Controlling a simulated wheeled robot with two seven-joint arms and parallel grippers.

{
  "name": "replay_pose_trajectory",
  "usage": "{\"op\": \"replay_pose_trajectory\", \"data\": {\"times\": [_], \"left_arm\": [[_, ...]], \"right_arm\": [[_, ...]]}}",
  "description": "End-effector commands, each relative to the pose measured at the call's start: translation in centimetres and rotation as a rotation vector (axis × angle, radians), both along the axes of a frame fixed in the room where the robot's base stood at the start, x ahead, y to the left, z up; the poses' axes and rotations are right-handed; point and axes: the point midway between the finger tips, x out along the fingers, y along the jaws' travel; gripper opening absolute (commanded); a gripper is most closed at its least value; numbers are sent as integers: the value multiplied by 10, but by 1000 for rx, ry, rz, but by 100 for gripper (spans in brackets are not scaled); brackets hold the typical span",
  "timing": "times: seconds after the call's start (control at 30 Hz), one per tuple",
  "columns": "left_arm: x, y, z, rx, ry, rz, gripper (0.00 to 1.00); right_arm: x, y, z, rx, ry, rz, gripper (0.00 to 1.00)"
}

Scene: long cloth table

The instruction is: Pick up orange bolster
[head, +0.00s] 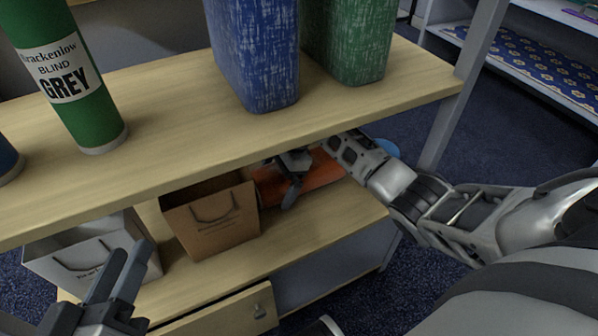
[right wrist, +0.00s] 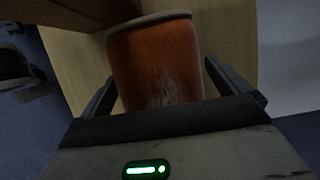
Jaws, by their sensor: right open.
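The orange bolster (head: 318,172) lies on the lower shelf, under the upper board and partly hidden by my right arm. It also shows in the right wrist view (right wrist: 155,60), where its near end lies between the two open fingers. My right gripper (head: 282,182) reaches in under the upper board, open, with a finger in front of the bolster. In the right wrist view the fingers (right wrist: 158,75) stand on either side of the bolster, and no firm grip shows. My left gripper (head: 131,250) is open and empty at the lower left, in front of the shelf.
A brown paper bag (head: 213,215) stands left of the bolster, close to my right gripper. A white bag (head: 75,258) stands further left. The upper board (head: 180,115) holds a green GREY tube (head: 70,85), a blue bolster (head: 258,55) and a green one (head: 350,40).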

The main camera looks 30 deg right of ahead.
Motion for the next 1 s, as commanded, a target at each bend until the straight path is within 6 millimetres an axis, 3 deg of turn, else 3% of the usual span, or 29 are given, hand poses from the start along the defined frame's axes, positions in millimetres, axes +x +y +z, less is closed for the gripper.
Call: {"op": "replay_pose_trajectory", "data": {"times": [0.47,0.5,0.67,1.0], "left_arm": [[0,0,3,1,1,-1,36],[0,0,3,1,1,-1,36],[0,0,3,1,1,-1,36],[0,0,1,1,2,-1,36]], "right_arm": [[0,0,-2,0,1,0,100],[0,0,-2,0,1,0,97],[0,0,-2,0,1,1,53],[0,0,-1,0,-1,1,50]]}}
